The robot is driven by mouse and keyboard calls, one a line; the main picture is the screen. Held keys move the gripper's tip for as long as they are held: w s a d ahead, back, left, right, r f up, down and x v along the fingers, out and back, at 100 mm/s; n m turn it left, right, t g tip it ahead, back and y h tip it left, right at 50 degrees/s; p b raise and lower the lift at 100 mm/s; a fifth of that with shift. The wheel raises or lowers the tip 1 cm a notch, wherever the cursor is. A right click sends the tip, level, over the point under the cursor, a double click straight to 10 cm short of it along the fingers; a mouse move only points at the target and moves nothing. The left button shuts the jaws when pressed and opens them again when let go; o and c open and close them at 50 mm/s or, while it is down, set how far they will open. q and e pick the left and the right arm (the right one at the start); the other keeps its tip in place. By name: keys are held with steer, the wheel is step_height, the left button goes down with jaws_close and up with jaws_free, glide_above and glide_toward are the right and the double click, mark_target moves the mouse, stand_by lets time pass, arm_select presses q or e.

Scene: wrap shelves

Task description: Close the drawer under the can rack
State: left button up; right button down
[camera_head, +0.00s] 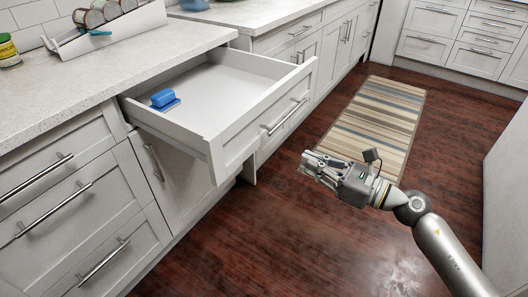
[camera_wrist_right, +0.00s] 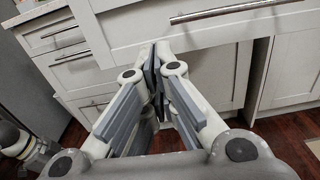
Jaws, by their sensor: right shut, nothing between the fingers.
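The drawer (camera_head: 238,147) under the counter is pulled well out in the head view. Its white front has a long metal bar handle (camera_head: 284,117), and a blue object (camera_head: 165,99) lies inside. The can rack (camera_head: 103,32) stands on the counter above and to the left. My right gripper (camera_head: 308,163) is shut and empty, in front of the drawer and to its right, apart from it in the head view. In the right wrist view its fingers (camera_wrist_right: 157,85) are together below the drawer handle (camera_wrist_right: 225,13). My left gripper is not in view.
More cabinet drawers (camera_head: 65,200) line the left, with shut fronts and bar handles. A striped rug (camera_head: 385,112) lies on the dark wood floor (camera_head: 260,235). The floor in front of the drawer is clear. A yellow-green can (camera_head: 8,50) stands at the counter's far left.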

mark_target(251, 138)
steer(key=x, duration=1.2)
steer(key=shift+a+r+p, duration=0.1)
steer(key=shift+a+p, duration=0.2)
steer(key=shift+p, duration=0.1)
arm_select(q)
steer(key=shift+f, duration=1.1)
arm_select(e)
steer(key=shift+x, duration=0.75)
steer(key=shift+w+a, duration=0.1)
